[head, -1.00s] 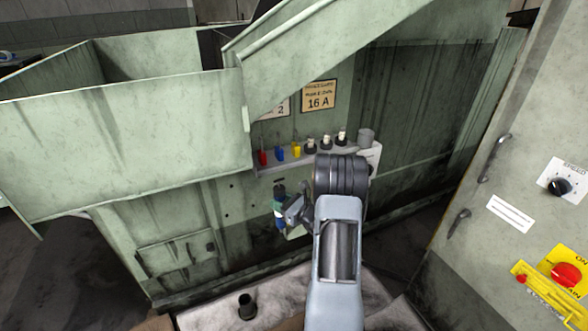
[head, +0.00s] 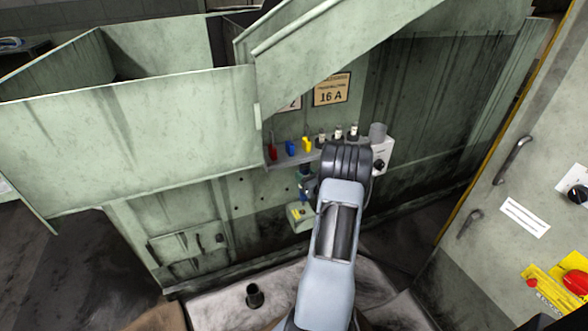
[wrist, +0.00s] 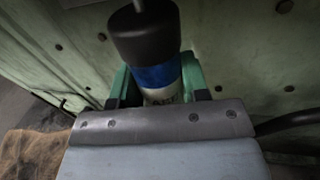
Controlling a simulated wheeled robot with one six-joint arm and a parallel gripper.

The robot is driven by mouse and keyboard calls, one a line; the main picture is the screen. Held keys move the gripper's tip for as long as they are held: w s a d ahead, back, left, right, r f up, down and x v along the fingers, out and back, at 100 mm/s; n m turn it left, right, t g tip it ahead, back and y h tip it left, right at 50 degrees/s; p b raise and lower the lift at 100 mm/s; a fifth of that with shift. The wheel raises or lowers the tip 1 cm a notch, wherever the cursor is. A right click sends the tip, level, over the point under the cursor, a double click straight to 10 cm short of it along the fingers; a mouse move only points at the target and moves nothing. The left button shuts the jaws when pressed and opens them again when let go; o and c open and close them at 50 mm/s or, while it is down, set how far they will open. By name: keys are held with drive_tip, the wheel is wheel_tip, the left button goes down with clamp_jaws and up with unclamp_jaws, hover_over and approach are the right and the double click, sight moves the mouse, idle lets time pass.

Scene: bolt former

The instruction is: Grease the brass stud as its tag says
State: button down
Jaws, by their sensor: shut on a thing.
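My gripper (wrist: 157,88) is shut on an applicator bottle (wrist: 158,75) with a black cap, a blue band and a white label. Green fingers sit on both sides of it in the wrist view. In the head view my gripper (head: 305,186) is small and partly hidden by my arm, just below the shelf. A pale block with a yellow patch (head: 298,214) sits on the machine wall below it; I cannot read any tag there. I cannot make out the brass stud in either view.
A shelf (head: 283,164) carries red, blue and yellow items, several black-and-white bottles (head: 338,133) and a grey cup (head: 377,132). A knob box (head: 383,150) is at its right end. A "16 A" plate (head: 331,90) hangs above. A cabinet (head: 525,170) stands right.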

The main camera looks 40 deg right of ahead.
drive_tip(key=shift+w+d+r, duration=0.15)
drive_tip(key=shift+w+r, duration=0.15)
drive_tip(key=shift+r, duration=0.3)
drive_tip(key=shift+w+d+r, duration=0.15)
drive_tip(key=shift+w+r, duration=0.1)
drive_tip(key=shift+r, duration=0.35)
drive_tip(key=shift+a+f+b, duration=0.15)
drive_tip(key=shift+f+b, duration=1.7)
drive_tip(key=shift+f, duration=1.15)
drive_tip(key=shift+s+a, duration=0.15)
drive_tip(key=shift+s, duration=0.4)
drive_tip(key=shift+f+b, duration=0.5)
drive_tip(key=shift+f, duration=0.2)
drive_tip(key=shift+r+p, duration=0.3)
drive_tip(key=shift+r, duration=0.55)
